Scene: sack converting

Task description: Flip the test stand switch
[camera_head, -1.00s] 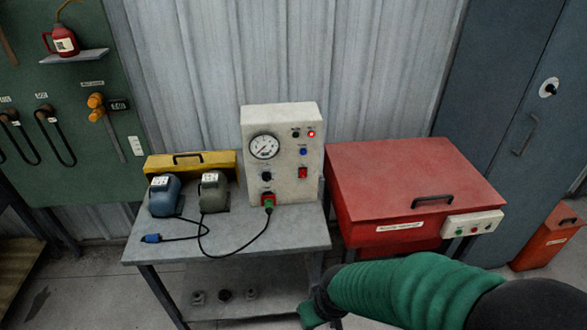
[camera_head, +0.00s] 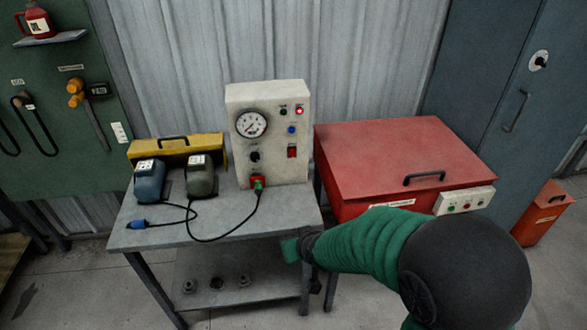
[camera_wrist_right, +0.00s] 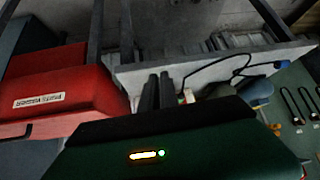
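The test stand (camera_head: 266,115) is a cream box with a round gauge, standing upright at the back of a grey table. A red switch (camera_head: 292,152) is on the right of its front, below a blue button. A red light glows at its top right. My right gripper (camera_head: 290,248) is at the table's front right edge, below and in front of the stand, apart from the switch. In the right wrist view its two dark fingers (camera_wrist_right: 157,90) lie close together with nothing seen between them. The stand is mostly hidden there. My left gripper is not in view.
A green plug (camera_head: 258,184) with a black cable is in the stand's lower front. Two motors (camera_head: 150,180) and a yellow case (camera_head: 178,149) stand left of it. A red chest (camera_head: 400,155) is close on the right. The table's front is mostly clear.

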